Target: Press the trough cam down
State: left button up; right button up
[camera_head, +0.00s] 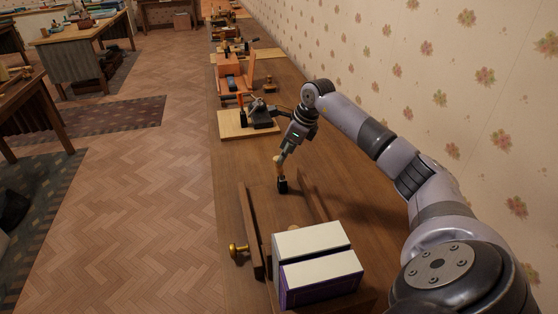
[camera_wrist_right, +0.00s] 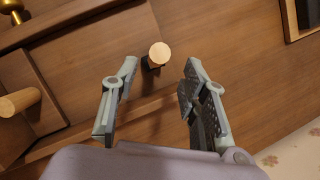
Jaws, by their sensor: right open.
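A small upright piece with a pale wooden handle and a black base (camera_head: 282,186), which looks like the trough cam, stands on the brown wooden bench near the trough-like wooden rails (camera_head: 250,228). In the right wrist view the round handle end (camera_wrist_right: 159,53) shows just ahead of the fingertips, with its dark base partly hidden below it. My right gripper (camera_head: 281,160) points down close to the handle in the head view. In the wrist view its fingers (camera_wrist_right: 157,80) are spread apart with nothing held between them. My left gripper is in neither view.
White and purple boxes (camera_head: 320,268) stand at the front of the bench. A pale board (camera_head: 233,126) carrying dark hardware lies farther back. The flowered wall (camera_head: 420,60) bounds the right side.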

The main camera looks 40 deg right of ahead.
aim_at(278, 172)
jog(key=p+x, duration=0.1)
jog(key=x, duration=0.5)
jog(key=shift+a, duration=0.1)
grip_shut()
dwell(0.4)
dwell(0.3)
